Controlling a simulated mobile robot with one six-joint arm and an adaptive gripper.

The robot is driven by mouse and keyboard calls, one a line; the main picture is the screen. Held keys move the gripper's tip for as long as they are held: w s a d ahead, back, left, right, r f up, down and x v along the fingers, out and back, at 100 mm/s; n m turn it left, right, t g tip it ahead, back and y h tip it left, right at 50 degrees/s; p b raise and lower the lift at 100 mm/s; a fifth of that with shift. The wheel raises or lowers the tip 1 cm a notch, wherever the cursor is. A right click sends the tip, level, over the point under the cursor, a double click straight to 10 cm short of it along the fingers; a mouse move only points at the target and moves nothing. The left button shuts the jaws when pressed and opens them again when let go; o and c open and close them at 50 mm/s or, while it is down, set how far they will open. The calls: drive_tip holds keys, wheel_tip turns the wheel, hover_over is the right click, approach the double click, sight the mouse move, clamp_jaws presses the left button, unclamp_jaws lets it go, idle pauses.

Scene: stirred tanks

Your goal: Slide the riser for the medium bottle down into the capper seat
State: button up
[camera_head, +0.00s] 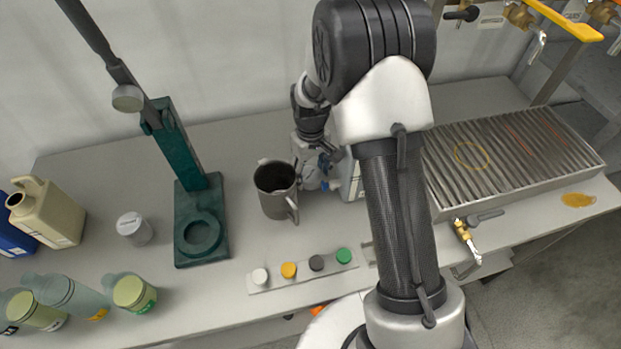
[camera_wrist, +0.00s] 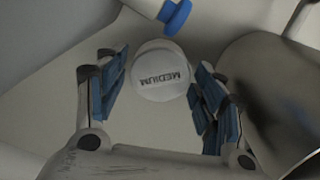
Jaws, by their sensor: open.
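The medium riser (camera_wrist: 160,72), a pale round piece with MEDIUM on its top, stands between my open fingers in the wrist view. My gripper (camera_wrist: 158,92) has a blue-padded finger on each side of it, with small gaps showing. In the head view my gripper (camera_head: 314,172) is low over the bench, just right of the grey jug; I cannot make out the riser there. The capper (camera_head: 188,160) is a dark green stand left of the jug. Its round seat (camera_head: 200,234) in the base looks empty.
The grey jug (camera_head: 274,190) stands close beside my gripper. Another pale round piece (camera_head: 134,228) stands left of the capper. A strip of coloured caps (camera_head: 302,268) lies in front. Bottles (camera_head: 132,292) crowd the left; a ribbed metal drainer (camera_head: 512,150) is at right.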

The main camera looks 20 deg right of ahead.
drive_tip(key=shift+c, duration=0.3)
drive_tip(key=c, duration=1)
drive_tip(key=shift+r, duration=0.15)
